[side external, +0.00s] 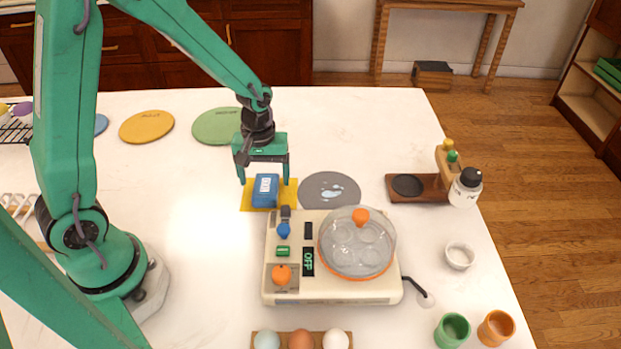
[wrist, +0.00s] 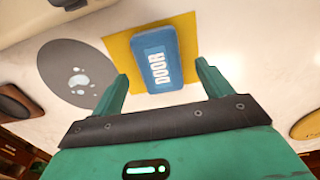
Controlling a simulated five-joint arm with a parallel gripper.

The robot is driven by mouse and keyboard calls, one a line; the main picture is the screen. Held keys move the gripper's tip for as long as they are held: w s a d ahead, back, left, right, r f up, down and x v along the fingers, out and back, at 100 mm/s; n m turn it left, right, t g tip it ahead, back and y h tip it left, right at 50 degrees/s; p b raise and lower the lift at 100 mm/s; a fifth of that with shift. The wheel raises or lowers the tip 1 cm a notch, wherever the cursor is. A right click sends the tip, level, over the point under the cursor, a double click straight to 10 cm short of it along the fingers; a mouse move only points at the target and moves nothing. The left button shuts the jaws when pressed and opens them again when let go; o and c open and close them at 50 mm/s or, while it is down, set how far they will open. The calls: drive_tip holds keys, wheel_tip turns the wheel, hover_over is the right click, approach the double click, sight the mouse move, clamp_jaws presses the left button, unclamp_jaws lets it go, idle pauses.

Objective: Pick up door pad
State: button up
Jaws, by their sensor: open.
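The door pad is a blue block (side external: 265,190) lying on a yellow square mat (side external: 246,200) behind the white appliance. The fingers do not touch the pad.
The white appliance (side external: 335,292) with a clear domed lid (side external: 357,245) stands just in front of the mat. A grey round mat (side external: 329,190) lies right of the pad. Green (side external: 217,126) and orange (side external: 146,126) discs lie behind left. The table left of the pad is clear.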

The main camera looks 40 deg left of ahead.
sight(265, 185)
drive_tip(key=shift+f, duration=1.75)
drive_tip(key=c, duration=1.1)
drive_tip(key=shift+o, duration=0.2)
drive_tip(key=shift+r, duration=0.15)
drive_tip(key=shift+w+r, duration=0.1)
drive_tip(key=shift+r, duration=0.65)
drive_tip(key=r, duration=0.3)
drive_tip(key=shift+s+d, duration=0.25)
drive_tip(key=shift+d, duration=0.15)
drive_tip(key=s+d+r, duration=0.2)
drive_tip(key=d, duration=0.1)
drive_tip(key=s+d+r, duration=0.1)
drive_tip(key=d+r, duration=0.1)
drive_tip(key=d, duration=0.1)
drive_tip(key=s+d+r, duration=0.2)
drive_tip(key=d, duration=0.1)
drive_tip(key=shift+s+d+r, duration=0.1)
drive_tip(key=shift+s, duration=0.25)
